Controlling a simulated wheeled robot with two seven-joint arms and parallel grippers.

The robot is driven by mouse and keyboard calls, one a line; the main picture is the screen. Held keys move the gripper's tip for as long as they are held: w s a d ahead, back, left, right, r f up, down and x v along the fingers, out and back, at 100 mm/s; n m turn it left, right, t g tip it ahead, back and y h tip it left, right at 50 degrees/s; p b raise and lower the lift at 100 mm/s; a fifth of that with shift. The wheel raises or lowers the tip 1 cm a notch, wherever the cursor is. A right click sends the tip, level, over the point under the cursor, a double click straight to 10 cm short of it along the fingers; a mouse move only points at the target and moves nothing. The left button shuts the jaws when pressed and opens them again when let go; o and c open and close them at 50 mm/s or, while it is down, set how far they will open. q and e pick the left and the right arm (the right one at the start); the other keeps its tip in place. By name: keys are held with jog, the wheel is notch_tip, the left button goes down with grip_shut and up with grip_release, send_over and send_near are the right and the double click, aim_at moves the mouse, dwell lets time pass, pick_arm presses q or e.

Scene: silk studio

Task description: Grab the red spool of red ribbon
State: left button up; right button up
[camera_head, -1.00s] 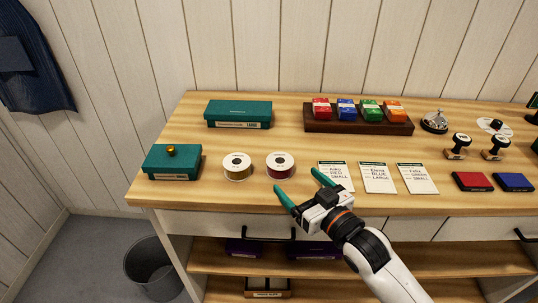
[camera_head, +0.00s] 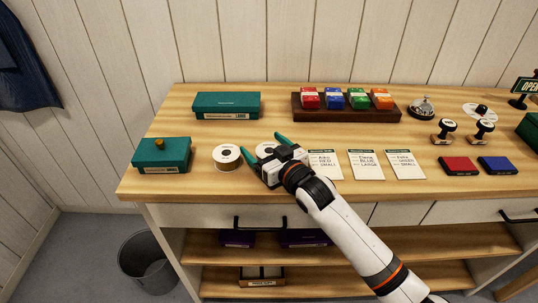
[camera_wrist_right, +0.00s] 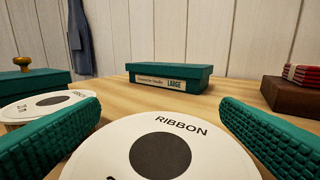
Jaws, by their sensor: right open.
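The spool of red ribbon (camera_head: 265,149) stands on the wooden counter, its white top partly hidden behind my right gripper (camera_head: 260,143). The right gripper is open, with one teal finger on each side of the spool. In the right wrist view, the spool's white "RIBBON" top (camera_wrist_right: 205,150) with its dark centre fills the lower middle between the two fingers (camera_wrist_right: 165,115). Its red winding is hidden now. I cannot tell whether the fingers touch it. My left gripper is not in view.
A gold ribbon spool (camera_head: 228,164) stands close to the left. Teal boxes (camera_head: 226,105) (camera_head: 161,156) stand behind and farther left. Order cards (camera_head: 366,165) lie to the right. A wooden rack (camera_head: 346,112) of coloured blocks is at the back. The counter's front edge runs below the gripper.

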jog(key=c, duration=1.1)
